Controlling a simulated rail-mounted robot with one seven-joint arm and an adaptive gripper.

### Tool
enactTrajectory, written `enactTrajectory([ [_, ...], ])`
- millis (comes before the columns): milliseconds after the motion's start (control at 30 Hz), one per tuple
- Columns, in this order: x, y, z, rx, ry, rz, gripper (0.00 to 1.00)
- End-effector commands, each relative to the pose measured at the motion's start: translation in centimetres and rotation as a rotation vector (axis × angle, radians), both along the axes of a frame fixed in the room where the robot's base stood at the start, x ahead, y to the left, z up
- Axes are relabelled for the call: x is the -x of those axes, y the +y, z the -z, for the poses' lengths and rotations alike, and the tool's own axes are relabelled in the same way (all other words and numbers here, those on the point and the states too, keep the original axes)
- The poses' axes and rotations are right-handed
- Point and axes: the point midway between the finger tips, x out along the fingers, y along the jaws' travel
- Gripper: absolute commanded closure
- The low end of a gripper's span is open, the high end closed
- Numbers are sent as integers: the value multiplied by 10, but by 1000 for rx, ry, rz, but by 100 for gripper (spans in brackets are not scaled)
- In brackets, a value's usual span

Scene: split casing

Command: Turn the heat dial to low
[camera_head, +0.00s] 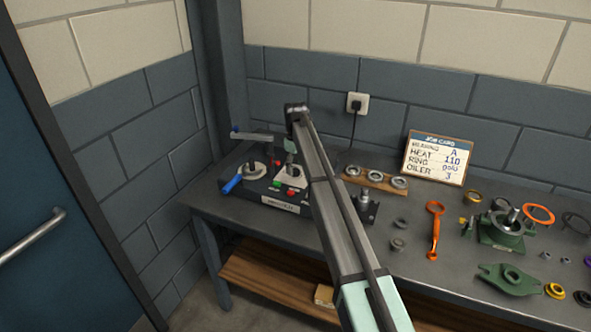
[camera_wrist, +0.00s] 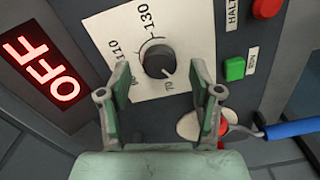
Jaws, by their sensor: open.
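The heat dial (camera_wrist: 158,62) is a round black knob on a white label plate (camera_wrist: 190,30) in the wrist view. The numbers 110 and 130 are printed around it, and another mark below is hard to read. A pale line on the knob points down and slightly right in the picture. My gripper (camera_wrist: 160,70) is open, with one finger on each side of the dial; I cannot tell whether either touches it. In the head view the heater unit (camera_head: 284,206) stands at the bench's left end, and my arm hides part of it.
A red lit OFF display (camera_wrist: 42,70) is left of the dial. A green button (camera_wrist: 235,68), a red button (camera_wrist: 266,8) and a blue-handled lever (camera_wrist: 290,129) are to the right. A job card (camera_head: 437,158) reads HEAT 110. Loose parts cover the bench's right side.

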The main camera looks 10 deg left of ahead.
Motion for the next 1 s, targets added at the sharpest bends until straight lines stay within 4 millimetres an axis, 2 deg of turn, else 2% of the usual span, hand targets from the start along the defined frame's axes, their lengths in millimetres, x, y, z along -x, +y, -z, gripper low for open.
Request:
enactTrajectory([
  [300, -1, 0, -62, 0, -1, 0, 36],
  [500, 0, 0, -90, 0, 0, -1, 36],
  [700, 0, 0, -102, 0, 0, -1, 36],
  [1000, 0, 0, -103, 0, 0, -1, 36],
])
